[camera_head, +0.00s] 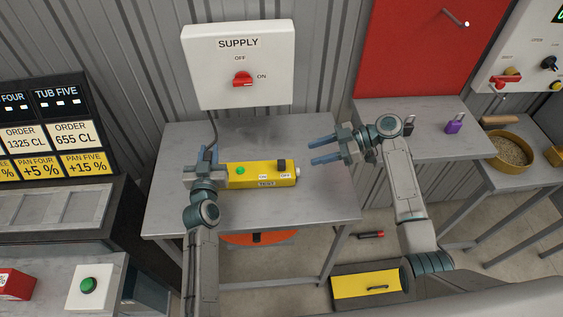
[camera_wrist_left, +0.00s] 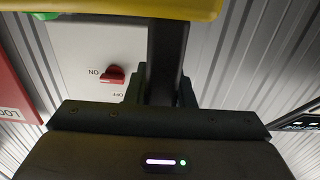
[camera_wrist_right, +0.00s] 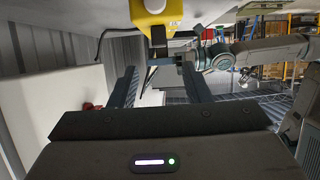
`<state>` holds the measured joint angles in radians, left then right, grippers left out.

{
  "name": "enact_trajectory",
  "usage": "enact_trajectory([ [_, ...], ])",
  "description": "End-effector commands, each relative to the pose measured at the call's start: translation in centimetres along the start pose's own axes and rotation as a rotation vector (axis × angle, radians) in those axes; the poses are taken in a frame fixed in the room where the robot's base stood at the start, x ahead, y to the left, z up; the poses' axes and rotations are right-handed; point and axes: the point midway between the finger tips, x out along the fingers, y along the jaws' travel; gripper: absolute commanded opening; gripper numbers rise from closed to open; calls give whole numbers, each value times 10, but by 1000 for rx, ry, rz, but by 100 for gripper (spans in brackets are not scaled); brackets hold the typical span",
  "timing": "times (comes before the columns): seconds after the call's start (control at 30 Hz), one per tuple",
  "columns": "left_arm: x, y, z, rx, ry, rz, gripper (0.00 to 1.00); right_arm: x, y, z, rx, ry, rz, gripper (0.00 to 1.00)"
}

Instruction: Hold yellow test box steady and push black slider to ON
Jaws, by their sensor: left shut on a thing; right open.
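The yellow test box (camera_head: 249,181) lies on the grey metal table. It has a green button (camera_head: 240,170), ON and OFF labels and a TEST label. Its black slider (camera_head: 282,164) sits at the right end, by the OFF label. My left gripper (camera_head: 208,155) is shut on the box's left end; the box also shows at the top of the left wrist view (camera_wrist_left: 130,8). My right gripper (camera_head: 311,151) is open and empty, right of the box and apart from it. The right wrist view shows the box end (camera_wrist_right: 170,10) and slider (camera_wrist_right: 158,36) beyond the fingers.
A white SUPPLY panel (camera_head: 212,65) with a red switch (camera_head: 242,79) is on the wall behind the table. A cable hangs from it to near the box's left end. The table (camera_head: 320,205) is bare in front of the box.

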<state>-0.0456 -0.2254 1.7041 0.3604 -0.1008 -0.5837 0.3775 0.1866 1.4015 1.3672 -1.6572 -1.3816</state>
Motion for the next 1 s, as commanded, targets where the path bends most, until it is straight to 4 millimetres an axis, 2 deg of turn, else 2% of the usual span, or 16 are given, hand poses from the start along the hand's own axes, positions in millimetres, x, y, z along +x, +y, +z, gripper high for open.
enact_trajectory([
  [0.03,-2,1,7,1,-13,4,0,7,0,0,1,2,-1,44],
  [0.4,-2,1,7,1,-13,4,0,77,0,1,3,1,0,44],
  [0.53,-2,1,7,1,-13,4,0,97,0,1,3,0,1,44],
  [0.7,-1,1,7,1,-13,4,0,112,0,1,2,-2,2,44],
  [1.0,-1,1,7,1,-13,3,0,114,1,2,2,-3,2,44],
])
